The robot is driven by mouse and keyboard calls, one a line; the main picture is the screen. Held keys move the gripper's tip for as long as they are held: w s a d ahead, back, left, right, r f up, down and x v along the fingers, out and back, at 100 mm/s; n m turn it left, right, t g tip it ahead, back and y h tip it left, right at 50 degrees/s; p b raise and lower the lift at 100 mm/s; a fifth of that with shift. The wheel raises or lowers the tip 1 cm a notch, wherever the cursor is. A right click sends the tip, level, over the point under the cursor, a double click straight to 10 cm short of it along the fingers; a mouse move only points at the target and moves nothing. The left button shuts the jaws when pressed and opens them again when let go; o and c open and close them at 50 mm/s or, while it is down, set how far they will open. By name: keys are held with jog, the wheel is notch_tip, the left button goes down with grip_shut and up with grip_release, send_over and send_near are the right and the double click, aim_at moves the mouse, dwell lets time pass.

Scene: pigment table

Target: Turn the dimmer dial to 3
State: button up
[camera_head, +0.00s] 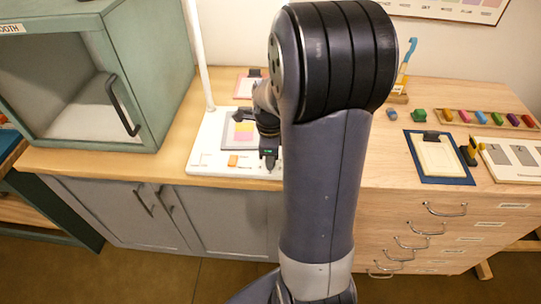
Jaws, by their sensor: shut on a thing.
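My gripper (269,162) is small and dark in the head view, pointing down at the front right part of a white board (205,150). It is shut on the dimmer dial at the board's surface. The dial itself is hidden by the jaws, and its setting and any numbers cannot be read. A small orange block (233,160) sits on the board just left of my gripper. A grey-framed card with yellow and pink patches (243,133) lies on the board behind it.
A white post (197,50) rises from the board's left side. A green booth (135,75) with a black handle stands at left. At right are a blue-edged frame (440,158), a tray of coloured blocks (490,119) and a grey-patched card (515,158). My arm covers the middle.

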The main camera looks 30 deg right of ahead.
jog(key=shift+m, duration=0.3)
jog(key=o, duration=1)
jog(key=shift+r, duration=0.1)
notch_tip(320, 180, up, 11)
jog(key=shift+s+f, duration=0.15)
jog(key=shift+f, duration=0.05)
